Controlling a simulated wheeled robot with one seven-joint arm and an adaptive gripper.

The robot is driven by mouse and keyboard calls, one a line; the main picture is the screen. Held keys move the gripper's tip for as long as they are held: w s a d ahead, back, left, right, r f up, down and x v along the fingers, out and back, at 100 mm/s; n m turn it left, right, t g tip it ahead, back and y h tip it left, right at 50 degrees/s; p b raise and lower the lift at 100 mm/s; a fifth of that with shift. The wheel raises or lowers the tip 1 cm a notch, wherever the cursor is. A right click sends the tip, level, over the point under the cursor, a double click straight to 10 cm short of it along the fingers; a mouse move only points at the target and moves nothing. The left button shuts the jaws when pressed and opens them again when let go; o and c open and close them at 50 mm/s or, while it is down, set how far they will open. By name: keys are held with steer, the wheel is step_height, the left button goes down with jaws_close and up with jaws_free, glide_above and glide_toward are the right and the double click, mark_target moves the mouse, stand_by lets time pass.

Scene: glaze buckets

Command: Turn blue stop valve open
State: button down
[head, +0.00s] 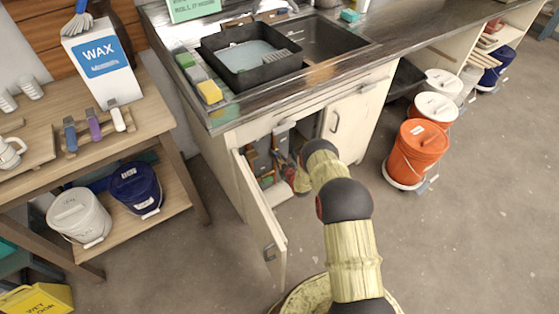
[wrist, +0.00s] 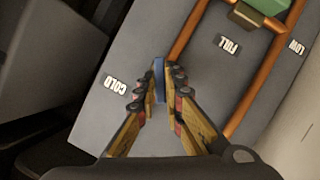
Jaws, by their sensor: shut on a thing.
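The blue stop valve (wrist: 159,72) shows in the wrist view as a narrow blue handle in front of a grey panel, beside a label reading COLD. My gripper (wrist: 160,91) is shut on it, one finger on each side. The fingers hide most of the valve, so its turn angle is hard to tell. In the head view my arm reaches into the open cabinet under the sink; the gripper and valve are too small and covered there to make out.
The cabinet door (head: 262,220) stands open left of my arm; the right door (head: 345,122) borders the opening. Copper pipes (wrist: 243,100) and a green block (wrist: 268,6) lie right of the gripper in the wrist view. An orange bucket (head: 418,150) stands on the floor at right.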

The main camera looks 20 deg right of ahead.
steer(key=shift+d+m+g+y+b, duration=0.15)
steer(key=shift+m+g+y+b, duration=0.35)
steer(key=shift+m+y+b, duration=1.2)
steer(key=shift+m+h+p, duration=0.3)
steer(key=shift+m+p, duration=0.05)
steer(key=shift+m, duration=0.15)
steer(key=c, duration=1.9)
jaws_free()
steer(key=v, duration=1.2)
